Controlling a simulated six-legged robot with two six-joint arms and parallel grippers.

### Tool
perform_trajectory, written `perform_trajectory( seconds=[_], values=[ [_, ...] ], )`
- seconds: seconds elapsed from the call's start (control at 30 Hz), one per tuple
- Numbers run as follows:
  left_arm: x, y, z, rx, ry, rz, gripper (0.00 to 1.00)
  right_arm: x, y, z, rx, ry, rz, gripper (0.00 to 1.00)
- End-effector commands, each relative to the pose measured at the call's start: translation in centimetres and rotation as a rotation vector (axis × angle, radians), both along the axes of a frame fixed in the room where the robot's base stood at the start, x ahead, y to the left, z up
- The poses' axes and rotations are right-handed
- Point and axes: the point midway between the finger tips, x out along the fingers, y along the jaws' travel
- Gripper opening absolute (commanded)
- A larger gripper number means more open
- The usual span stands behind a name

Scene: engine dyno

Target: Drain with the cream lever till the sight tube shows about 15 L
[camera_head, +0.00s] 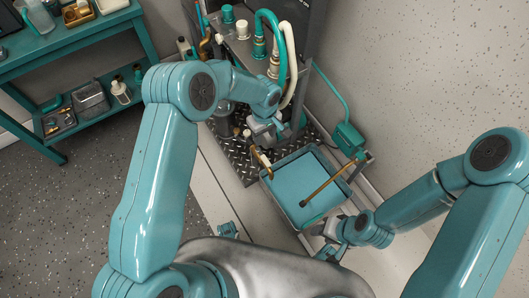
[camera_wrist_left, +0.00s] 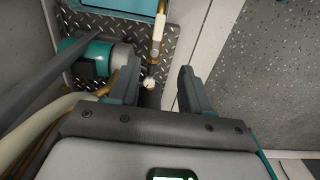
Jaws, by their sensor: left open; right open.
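My left gripper (camera_head: 262,136) is open beside the engine stand, above the near edge of the tread plate. In the left wrist view its two fingers (camera_wrist_left: 157,82) are apart, and a small cream knob (camera_wrist_left: 150,84) on a brass fitting shows between them. I cannot tell whether they touch it. The knob also shows in the head view (camera_head: 247,133). A cream and brass piece (camera_wrist_left: 158,22) extends from this fitting toward the blue tray. I cannot tell which cream part is the lever. My right gripper (camera_head: 332,238) is open by the tray's near right corner. No sight tube reading is legible.
A grey tray (camera_head: 285,207) with a blue surface inside stands on the floor; a brass rod (camera_head: 318,188) crosses it. Teal and cream hoses (camera_head: 288,62) hang at the stand. A teal shelf (camera_head: 75,40) is at left, with clear floor before it.

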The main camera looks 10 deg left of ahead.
Motion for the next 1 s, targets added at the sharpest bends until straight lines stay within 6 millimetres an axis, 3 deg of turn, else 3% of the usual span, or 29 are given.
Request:
perform_trajectory(
  seconds=[0.17,0.7,1.0],
  values=[
    [-0.3,-0.7,-1.9,0.001,0.002,-0.012,0.48,0.0,0.0,-0.6,0.0,0.001,0.0,0.43],
    [-0.3,-0.5,-13.9,0.0,0.0,-0.012,0.48,0.1,-0.1,-4.0,-0.001,-0.002,-0.006,0.43],
    [-0.1,-0.4,-16.0,0.0,-0.003,-0.011,0.48,0.3,-0.3,-4.4,-0.002,-0.005,-0.012,0.43]
  ],
)
